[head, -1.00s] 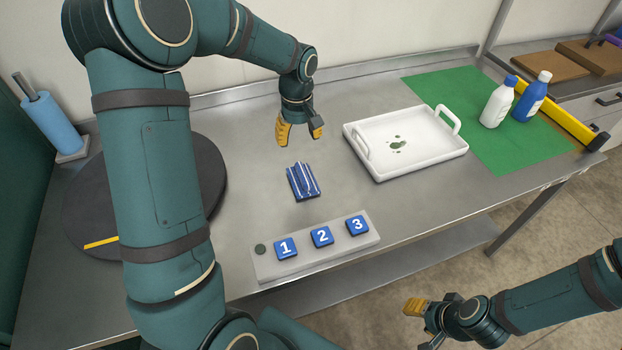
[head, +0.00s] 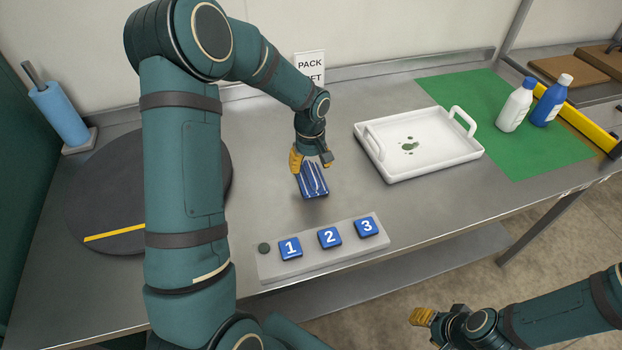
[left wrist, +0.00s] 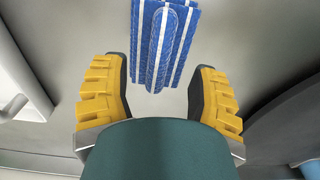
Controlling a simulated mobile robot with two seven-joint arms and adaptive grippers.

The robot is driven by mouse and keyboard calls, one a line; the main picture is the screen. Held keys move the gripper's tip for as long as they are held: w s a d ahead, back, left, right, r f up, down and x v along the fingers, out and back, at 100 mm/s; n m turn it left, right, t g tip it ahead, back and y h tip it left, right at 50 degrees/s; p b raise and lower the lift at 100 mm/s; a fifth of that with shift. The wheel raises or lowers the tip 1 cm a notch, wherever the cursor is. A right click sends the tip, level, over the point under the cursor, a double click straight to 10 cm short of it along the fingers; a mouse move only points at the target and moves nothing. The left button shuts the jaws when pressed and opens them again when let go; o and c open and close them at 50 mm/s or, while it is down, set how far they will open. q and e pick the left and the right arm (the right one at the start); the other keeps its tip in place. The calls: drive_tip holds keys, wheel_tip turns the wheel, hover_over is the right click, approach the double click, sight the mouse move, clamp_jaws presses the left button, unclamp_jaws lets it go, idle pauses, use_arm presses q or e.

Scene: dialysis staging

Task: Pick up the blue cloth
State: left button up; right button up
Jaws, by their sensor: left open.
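The blue cloth (head: 312,181) is folded, with white stripes, and lies on the steel table behind the numbered button panel. My left gripper (head: 311,162) is just above the cloth's far end, fingers pointing down. In the left wrist view the cloth (left wrist: 163,45) lies ahead of the gap between the yellow fingers of my left gripper (left wrist: 160,90). The jaws are open with nothing between them. My right gripper (head: 430,322) is at the lower right, off the table's front edge; its jaw state is unclear.
A panel (head: 345,252) with numbered blue buttons is in front. White (head: 516,107) and blue (head: 549,103) bottles stand at the right. A dark round disc (head: 110,220) is at the left.

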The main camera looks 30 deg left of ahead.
sight(311, 171)
use_arm(q)
wheel_tip(311, 171, down, 4)
drive_tip(key=shift+d+f+b, duration=0.1)
drive_tip(key=shift+b, duration=0.3)
drive_tip(key=shift+o, duration=0.2)
clamp_jaws()
wheel_tip(311, 171, up, 10)
drive_tip(key=shift+r+p, duration=0.15)
drive_tip(key=shift+p, duration=1)
